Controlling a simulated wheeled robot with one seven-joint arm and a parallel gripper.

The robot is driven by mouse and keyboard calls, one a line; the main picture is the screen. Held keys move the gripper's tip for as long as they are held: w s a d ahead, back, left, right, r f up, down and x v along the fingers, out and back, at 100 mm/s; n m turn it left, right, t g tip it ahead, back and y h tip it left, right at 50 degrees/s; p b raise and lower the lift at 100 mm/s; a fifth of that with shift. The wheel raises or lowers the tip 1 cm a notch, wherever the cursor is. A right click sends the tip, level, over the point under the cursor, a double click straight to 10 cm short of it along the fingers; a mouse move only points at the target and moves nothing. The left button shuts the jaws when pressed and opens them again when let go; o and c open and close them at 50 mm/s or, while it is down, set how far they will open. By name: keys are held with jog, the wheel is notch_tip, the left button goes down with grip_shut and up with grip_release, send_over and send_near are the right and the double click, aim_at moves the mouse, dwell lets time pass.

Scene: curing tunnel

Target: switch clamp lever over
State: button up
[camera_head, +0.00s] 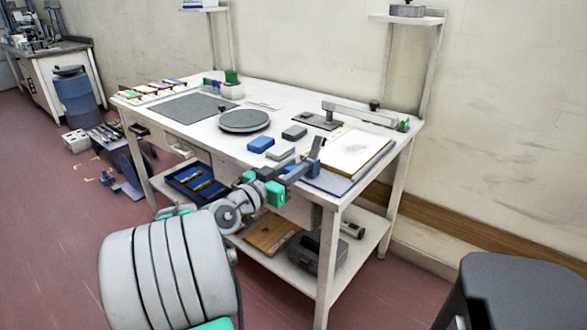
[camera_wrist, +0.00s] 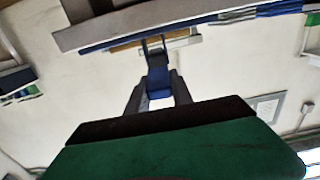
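A dark blue upright piece (camera_head: 317,149), apparently the clamp lever, stands at the table's front edge. My gripper (camera_head: 306,169) reaches it from the front left, over that edge. In the wrist view the blue piece (camera_wrist: 158,78) lies between the tips of my two dark fingers, with a narrow fork at its far end. I see no clear gap beside it, but I cannot tell whether the fingers press on it. The clamp's base is mostly hidden by my gripper.
A dark stool (camera_head: 520,285) stands at front right. A lower shelf (camera_head: 350,255) holds a dark case (camera_head: 318,252).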

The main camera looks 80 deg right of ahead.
grip_shut()
dwell(0.9)
